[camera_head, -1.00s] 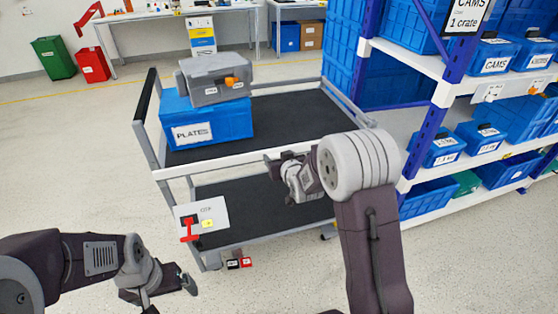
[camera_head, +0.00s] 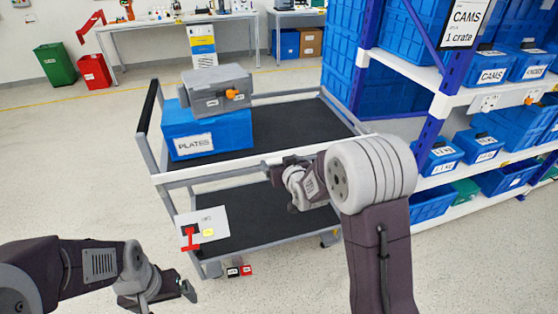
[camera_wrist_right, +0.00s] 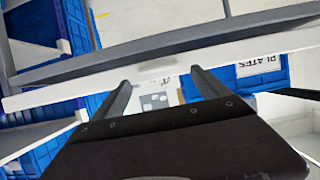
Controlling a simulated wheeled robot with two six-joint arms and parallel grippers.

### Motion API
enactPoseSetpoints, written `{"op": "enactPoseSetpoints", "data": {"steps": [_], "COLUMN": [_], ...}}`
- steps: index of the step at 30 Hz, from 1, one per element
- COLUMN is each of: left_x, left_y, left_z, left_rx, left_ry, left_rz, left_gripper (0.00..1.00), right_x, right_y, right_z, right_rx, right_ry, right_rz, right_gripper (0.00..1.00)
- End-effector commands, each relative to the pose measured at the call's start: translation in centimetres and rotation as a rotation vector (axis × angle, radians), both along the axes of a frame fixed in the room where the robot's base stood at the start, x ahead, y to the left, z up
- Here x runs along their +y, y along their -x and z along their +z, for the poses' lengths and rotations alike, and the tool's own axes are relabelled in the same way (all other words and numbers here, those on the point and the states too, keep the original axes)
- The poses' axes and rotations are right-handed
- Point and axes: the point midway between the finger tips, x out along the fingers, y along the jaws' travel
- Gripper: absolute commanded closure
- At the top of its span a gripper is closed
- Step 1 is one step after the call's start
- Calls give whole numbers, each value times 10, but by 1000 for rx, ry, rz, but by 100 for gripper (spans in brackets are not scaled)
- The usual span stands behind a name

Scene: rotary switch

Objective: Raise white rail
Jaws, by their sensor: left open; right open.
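The white rail (camera_head: 222,172) runs along the near edge of the cart's upper deck. In the right wrist view the white rail (camera_wrist_right: 270,47) crosses the picture just beyond the finger ends. My right gripper (camera_head: 278,163) is at the rail, right of its middle. Its two fingers (camera_wrist_right: 158,84) are spread and reach up to the rail; nothing is clearly between them, and I cannot tell whether they touch it. My left gripper (camera_head: 188,290) is low at the left, in front of the cart and away from the rail. Its fingers are small and partly hidden.
The cart (camera_head: 300,120) carries a blue PLATES box (camera_head: 235,130) and a grey case (camera_head: 215,97). A white panel with a red switch (camera_head: 190,238) hangs at its near left corner. Shelving with blue crates (camera_head: 440,158) stands close on the right.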

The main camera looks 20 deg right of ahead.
Motion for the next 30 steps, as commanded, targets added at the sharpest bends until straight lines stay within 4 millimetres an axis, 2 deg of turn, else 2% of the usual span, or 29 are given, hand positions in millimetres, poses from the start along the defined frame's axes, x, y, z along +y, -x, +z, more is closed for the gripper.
{"op": "enactPoseSetpoints", "data": {"steps": [3,9,14,25,28,29,30], "left_x": [0,0,0,0,0,0,0], "left_y": [0,0,0,0,0,0,0], "left_z": [4,7,7,7,7,7,7], "left_rx": [0,0,0,0,0,0,0], "left_ry": [0,0,0,0,0,0,0], "left_rz": [0,0,0,0,0,0,0], "left_gripper": [5,5,5,5,5,5,5], "right_x": [-1,-2,-3,-2,1,1,1], "right_y": [25,57,65,64,66,73,84], "right_z": [13,26,28,28,47,44,31], "right_rx": [-2,-3,-2,-3,-43,-10,63], "right_ry": [0,0,0,0,-1,-2,-2], "right_rz": [0,-1,-1,0,6,4,-2], "right_gripper": [15,15,15,15,15,15,15]}}
